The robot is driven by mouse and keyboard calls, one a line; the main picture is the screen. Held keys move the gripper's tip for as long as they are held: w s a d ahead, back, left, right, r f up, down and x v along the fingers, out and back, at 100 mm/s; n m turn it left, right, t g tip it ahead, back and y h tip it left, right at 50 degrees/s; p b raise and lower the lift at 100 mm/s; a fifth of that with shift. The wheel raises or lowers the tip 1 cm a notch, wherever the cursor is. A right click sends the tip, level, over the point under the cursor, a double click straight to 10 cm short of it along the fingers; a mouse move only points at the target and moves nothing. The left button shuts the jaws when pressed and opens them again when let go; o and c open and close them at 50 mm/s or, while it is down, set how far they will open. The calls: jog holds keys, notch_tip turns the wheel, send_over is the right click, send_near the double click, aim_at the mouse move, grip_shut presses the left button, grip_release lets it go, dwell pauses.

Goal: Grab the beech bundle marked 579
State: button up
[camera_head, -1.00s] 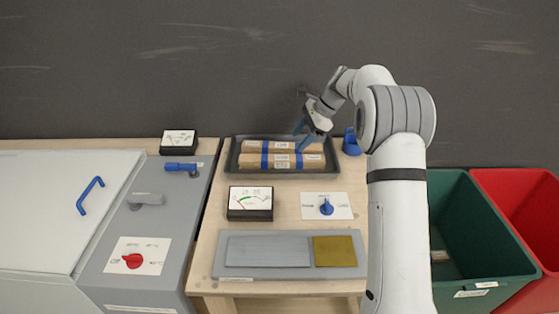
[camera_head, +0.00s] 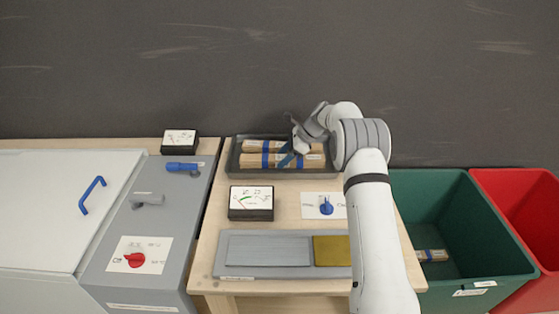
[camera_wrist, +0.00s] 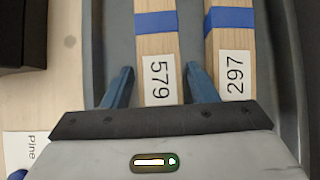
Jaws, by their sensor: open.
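The beech bundle marked 579 (camera_wrist: 158,55) lies in the dark tray (camera_wrist: 118,45), with a blue band and a white label reading 579. In the head view it is the nearer bundle (camera_head: 257,160), partly covered by my gripper. My gripper (camera_wrist: 160,88) is open, with its blue fingers on either side of the 579 bundle near its labelled end. I cannot tell whether they touch it. The bundle marked 297 (camera_wrist: 232,50) lies beside it, close to the right finger in the wrist view. My gripper also shows over the tray in the head view (camera_head: 288,160).
A meter (camera_head: 250,202) and a card with a blue knob (camera_head: 326,206) stand in front of the tray. A green bin (camera_head: 455,215) with a bundle inside (camera_head: 431,255) and a red bin (camera_head: 525,215) stand at the right. A grey cabinet (camera_head: 150,235) is at the left.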

jog(key=shift+a+f, duration=0.2)
jog(key=shift+f, duration=0.1)
jog(key=c, duration=0.9)
jog(key=shift+r, duration=0.1)
jog(key=shift+c, duration=0.2)
